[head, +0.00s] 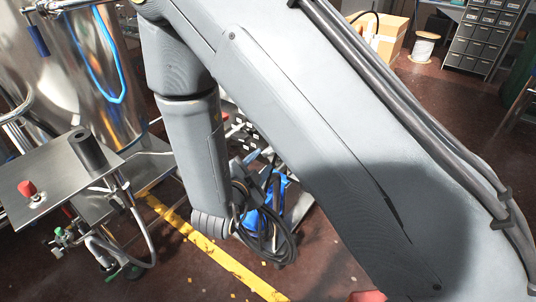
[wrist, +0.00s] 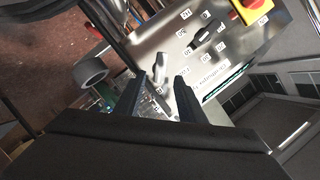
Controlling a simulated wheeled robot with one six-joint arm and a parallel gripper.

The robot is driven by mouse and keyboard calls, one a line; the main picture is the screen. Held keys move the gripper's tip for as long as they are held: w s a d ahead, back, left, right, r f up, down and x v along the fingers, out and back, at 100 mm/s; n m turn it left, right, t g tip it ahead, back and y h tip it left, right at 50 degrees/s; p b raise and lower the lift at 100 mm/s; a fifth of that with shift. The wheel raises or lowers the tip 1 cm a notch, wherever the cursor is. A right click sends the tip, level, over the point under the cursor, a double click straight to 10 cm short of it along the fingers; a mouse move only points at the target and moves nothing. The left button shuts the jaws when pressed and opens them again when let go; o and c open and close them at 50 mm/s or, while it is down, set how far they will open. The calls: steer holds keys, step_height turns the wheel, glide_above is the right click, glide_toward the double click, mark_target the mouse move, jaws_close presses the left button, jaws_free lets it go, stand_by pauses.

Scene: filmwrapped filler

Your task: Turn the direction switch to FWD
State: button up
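A metal control panel (wrist: 225,28) fills the upper middle of the wrist view, seen tilted. It carries small white labels, several small dark controls, and a grey lever-like knob (wrist: 162,68). The labels are too small and turned to read surely, so I cannot tell which control is the direction switch. My gripper (wrist: 160,77) shows two dark fingers apart, with nothing held between them. The fingertips appear near the grey knob, but I cannot tell whether they touch anything. In the head view the panel is not identifiable and my gripper is not clearly seen.
A red knob on a yellow plate (wrist: 250,10) sits at the panel's upper edge. A grey cylinder (wrist: 91,70) stands left of the fingers. In the head view, a metal shelf (head: 62,178) with a red button and shiny tank (head: 65,75) stand left; dark cables (head: 268,235) hang at centre.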

mark_target(269, 153)
steer(key=shift+p+x, duration=0.65)
steer(key=shift+x, duration=2.95)
jaws_close()
